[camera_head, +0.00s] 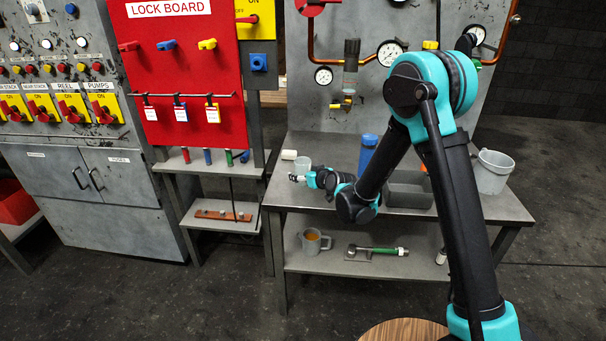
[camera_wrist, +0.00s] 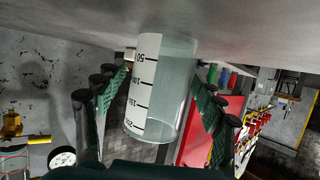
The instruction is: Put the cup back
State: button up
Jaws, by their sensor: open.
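A clear measuring cup (camera_head: 302,163) with a white graduated scale stands on the grey workbench (camera_head: 320,143) near its left end. The wrist view, which looks upside down, shows the cup (camera_wrist: 172,95) large and between my two fingers. My gripper (camera_head: 297,178) is open just in front of the cup, with a finger to each side and a visible gap to the cup on the right. Whether the left finger touches it is hard to tell. A grey mug (camera_head: 313,241) with an amber liquid stands on the lower shelf.
A small white cylinder (camera_head: 289,155) stands close to the cup's left. A blue bottle (camera_head: 367,152), a grey bin (camera_head: 408,190) and a grey bucket (camera_head: 493,172) are farther right on the bench. A green-handled tool (camera_head: 377,250) lies on the lower shelf.

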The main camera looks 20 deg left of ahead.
jog(key=shift+r, duration=0.15)
jog(key=v, duration=1.2)
jog(key=shift+d, duration=0.1)
jog(key=s+d+m+g+h, duration=0.1)
jog(key=s+d+m+h, duration=0.15)
jog(key=d, duration=0.95)
jog(key=s+d+m+g+h, duration=0.1)
jog(key=s+d+m+h, duration=0.15)
jog(key=d, duration=1.05)
jog(key=s+d+f+m+g+h, duration=0.1)
jog(key=s+d+f+m+h, duration=0.1)
jog(key=s+d, duration=0.6)
jog(key=s+d+f+m+g+h, duration=0.1)
jog(key=s+d+f+m+h, duration=0.1)
jog(key=s+d, duration=0.6)
jog(key=shift+d+f+m+g+h, duration=0.4)
jog(key=shift+d+h, duration=0.2)
jog(key=shift+d, duration=0.3)
